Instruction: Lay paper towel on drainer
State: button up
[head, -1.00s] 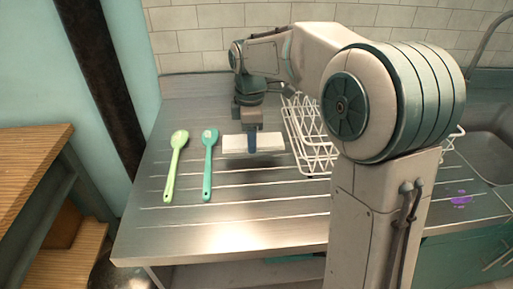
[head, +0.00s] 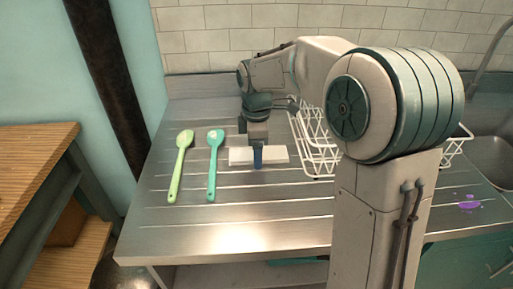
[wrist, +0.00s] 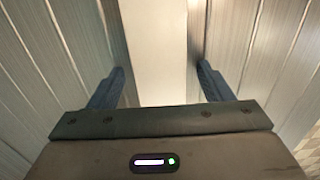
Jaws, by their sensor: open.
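The white paper towel (head: 240,155) lies flat on the steel counter, and it fills the middle of the wrist view (wrist: 155,50). My gripper (head: 258,155) is at the towel, pointing down. In the wrist view my gripper (wrist: 160,85) is open, with one blue finger on each side of the towel and a gap to it on both sides. I cannot tell how high the fingertips are above the counter. The white wire drainer (head: 318,160) stands to the right of the towel, partly hidden behind my arm.
A light green spoon (head: 179,165) and a teal spoon (head: 213,165) lie left of the towel. A purple stain (head: 469,205) is on the counter near the sink (head: 490,150) at the right. The counter's front area (head: 225,235) is clear.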

jog(key=shift+r, duration=0.1)
notch_tip(320, 180, up, 12)
jog(key=p, duration=0.2)
dwell(1.5)
